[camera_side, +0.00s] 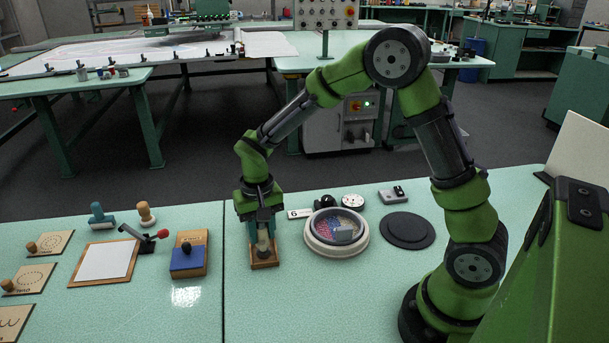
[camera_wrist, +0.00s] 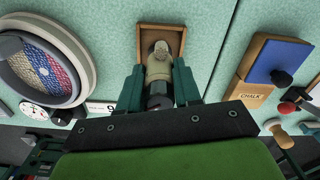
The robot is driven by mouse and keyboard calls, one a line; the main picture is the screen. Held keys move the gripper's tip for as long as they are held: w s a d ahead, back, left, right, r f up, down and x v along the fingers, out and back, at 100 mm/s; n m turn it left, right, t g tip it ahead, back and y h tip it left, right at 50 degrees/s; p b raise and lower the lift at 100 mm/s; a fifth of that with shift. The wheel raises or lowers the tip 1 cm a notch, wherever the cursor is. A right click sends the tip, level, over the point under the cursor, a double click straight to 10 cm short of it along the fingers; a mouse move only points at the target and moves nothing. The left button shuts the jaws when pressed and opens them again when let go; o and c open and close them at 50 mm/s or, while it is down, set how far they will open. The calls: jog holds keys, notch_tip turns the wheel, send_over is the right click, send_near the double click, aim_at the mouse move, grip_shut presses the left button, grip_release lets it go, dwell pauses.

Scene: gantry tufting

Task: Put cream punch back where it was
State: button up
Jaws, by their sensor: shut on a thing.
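The cream punch (camera_side: 263,243) is upright between the fingers of my gripper (camera_side: 262,230), which is shut on it. It stands in or just over a small brown wooden tray (camera_side: 264,266) on the green bench; I cannot tell whether its base touches the tray floor. In the wrist view the cream punch (camera_wrist: 158,66) shows end-on between the two green fingers of my gripper (camera_wrist: 158,85). The wooden tray (camera_wrist: 181,38) lies beyond it, its far part empty. The tray's near side is hidden behind the punch and fingers.
To the right are a round pale bowl (camera_side: 336,247) with coloured contents and a dark disc (camera_side: 407,231). To the left are a blue-topped chalk block (camera_side: 188,260), a framed white sheet (camera_side: 103,261), a teal punch (camera_side: 101,216) and another wood-topped stamp (camera_side: 146,213). The bench front is clear.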

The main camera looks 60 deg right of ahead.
jog(key=shift+f, duration=0.2)
jog(key=o, duration=0.9)
jog(key=shift+o, duration=0.2)
notch_tip(320, 180, up, 12)
jog(key=shift+s+r, duration=0.1)
jog(key=shift+r, duration=0.1)
jog(key=s+r+n+t+y, duration=0.1)
jog(key=s+r+t, duration=0.2)
jog(key=s, duration=0.5)
jog(key=s+r+n+t+y, duration=0.1)
jog(key=s+r+t, duration=0.3)
jog(key=s, duration=0.5)
jog(key=shift+d, duration=0.3)
jog(key=shift+r, duration=0.1)
